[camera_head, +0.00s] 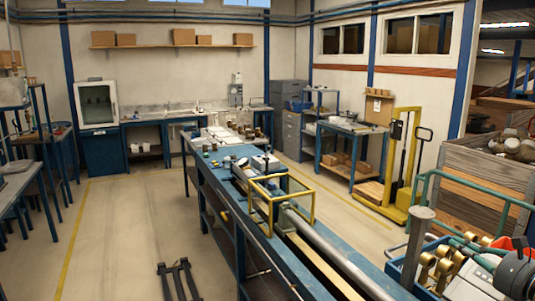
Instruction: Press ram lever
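I cannot pick out the ram lever for certain. A small upright press-like device (236,91) with a pale body stands on the back counter, too small to show a lever clearly.
A long blue bench (222,191) runs down the middle with a yellow guard frame (262,206) and a long pipe (330,252). Brass-coloured meters (428,266) crowd the right foreground. A yellow pallet truck (397,212) stands at right. The left floor is clear.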

